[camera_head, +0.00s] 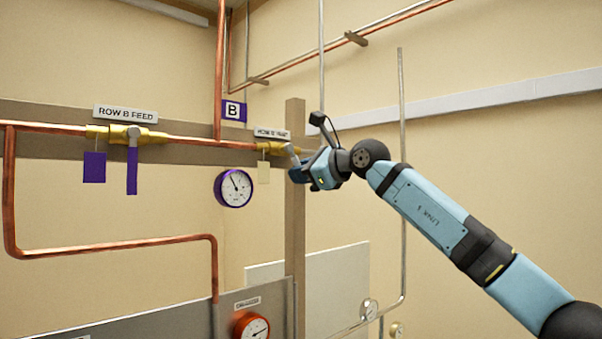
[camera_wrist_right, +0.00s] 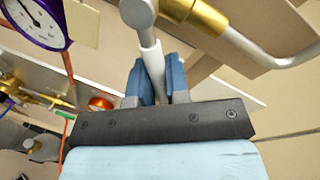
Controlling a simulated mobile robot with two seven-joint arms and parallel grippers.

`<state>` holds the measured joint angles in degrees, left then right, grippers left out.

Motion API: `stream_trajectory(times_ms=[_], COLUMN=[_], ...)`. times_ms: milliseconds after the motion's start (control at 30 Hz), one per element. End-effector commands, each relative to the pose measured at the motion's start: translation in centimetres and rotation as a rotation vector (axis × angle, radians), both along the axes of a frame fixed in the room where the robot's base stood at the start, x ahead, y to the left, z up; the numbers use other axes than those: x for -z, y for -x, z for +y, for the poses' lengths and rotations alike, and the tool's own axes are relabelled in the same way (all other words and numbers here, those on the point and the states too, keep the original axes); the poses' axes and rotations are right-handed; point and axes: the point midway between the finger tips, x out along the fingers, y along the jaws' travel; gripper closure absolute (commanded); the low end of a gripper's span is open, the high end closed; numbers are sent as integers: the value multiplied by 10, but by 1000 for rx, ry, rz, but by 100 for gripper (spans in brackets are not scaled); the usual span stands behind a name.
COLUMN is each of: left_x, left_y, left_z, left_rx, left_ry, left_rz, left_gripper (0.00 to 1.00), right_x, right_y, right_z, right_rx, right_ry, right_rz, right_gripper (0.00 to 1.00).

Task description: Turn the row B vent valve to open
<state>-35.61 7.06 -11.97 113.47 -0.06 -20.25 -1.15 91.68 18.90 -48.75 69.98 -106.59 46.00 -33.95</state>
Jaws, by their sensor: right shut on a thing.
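The row B vent valve (camera_head: 276,148) is a brass body on the copper pipe, right of the purple B sign, with a label above it that is partly legible. In the right wrist view its brass body (camera_wrist_right: 198,14) is at the top, with a pale lever (camera_wrist_right: 151,62) hanging from a grey hub. My right gripper (camera_head: 297,172) is at the valve. In the wrist view its blue fingers (camera_wrist_right: 160,80) are shut on the lever, one on each side. In the head view the gripper hides most of the lever. My left gripper is not in view.
The row B feed valve (camera_head: 126,134) with a purple handle (camera_head: 132,170) and purple tag is further left. A purple-rimmed gauge (camera_head: 233,187) hangs below the pipe, near a cream tag (camera_head: 263,172). A wooden post (camera_head: 295,230) stands behind my gripper. An orange gauge (camera_head: 252,326) is low down.

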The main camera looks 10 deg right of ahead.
Motion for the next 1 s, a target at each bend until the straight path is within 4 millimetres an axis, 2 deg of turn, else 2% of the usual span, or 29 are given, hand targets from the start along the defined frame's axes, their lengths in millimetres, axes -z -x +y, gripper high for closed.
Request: stream_trajectory(times_ms=[100,133,200,467,633,1000], left_x=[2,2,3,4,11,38], left_y=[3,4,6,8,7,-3], left_z=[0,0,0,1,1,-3], left_rx=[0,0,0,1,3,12], left_ry=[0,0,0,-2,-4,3], left_rz=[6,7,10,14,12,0], left_gripper=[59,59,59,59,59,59], right_x=[-1,-1,-1,0,0,-7], right_y=[0,0,0,0,8,64], right_z=[0,0,0,0,-9,-65], right_rx=[0,0,0,0,2,2], right_ry=[-2,-2,-2,-2,-1,-1], right_rz=[-1,-1,-1,0,-3,-4], right_gripper=[100,78,61,60,60,60])
